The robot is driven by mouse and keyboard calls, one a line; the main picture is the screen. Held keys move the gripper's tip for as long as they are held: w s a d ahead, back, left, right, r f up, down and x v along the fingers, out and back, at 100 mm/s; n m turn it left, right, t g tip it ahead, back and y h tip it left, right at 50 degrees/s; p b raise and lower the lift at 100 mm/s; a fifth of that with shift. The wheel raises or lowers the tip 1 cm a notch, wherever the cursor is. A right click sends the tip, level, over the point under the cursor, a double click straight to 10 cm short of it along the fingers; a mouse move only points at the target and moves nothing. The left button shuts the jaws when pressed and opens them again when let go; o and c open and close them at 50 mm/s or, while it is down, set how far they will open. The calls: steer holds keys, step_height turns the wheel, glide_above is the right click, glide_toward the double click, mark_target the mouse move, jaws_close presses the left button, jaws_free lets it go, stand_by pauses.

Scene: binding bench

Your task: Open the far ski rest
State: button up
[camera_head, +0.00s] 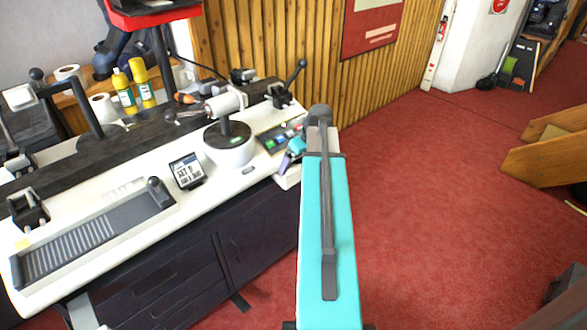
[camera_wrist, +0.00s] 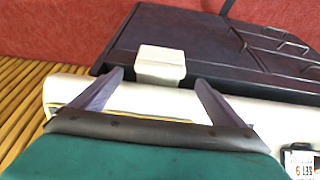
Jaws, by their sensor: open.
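A small white block on the bench's front edge (camera_wrist: 161,64) looks like the far ski rest; it lies between and just beyond my fingertips in the wrist view. In the head view a white piece at the bench's far right end (camera_head: 289,181) seems to be the same rest, partly hidden by my arm. My gripper (camera_wrist: 159,79) is open, with its two grey fingers apart on either side of the block and nothing held. In the head view my gripper (camera_head: 285,163) is small and mostly behind my teal arm. I cannot tell whether the fingers touch the rest.
The white bench top (camera_head: 120,190) holds a round white stand (camera_head: 229,147), a small display (camera_head: 187,171) and black clamps, one with a ball-knob lever (camera_head: 285,88). Dark cabinets (camera_head: 170,270) are below. Red carpet (camera_head: 440,200) is clear to the right; a wooden piece (camera_head: 545,163) stands beyond.

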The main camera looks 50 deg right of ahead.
mark_target(293, 169)
steer(key=shift+x, duration=2.05)
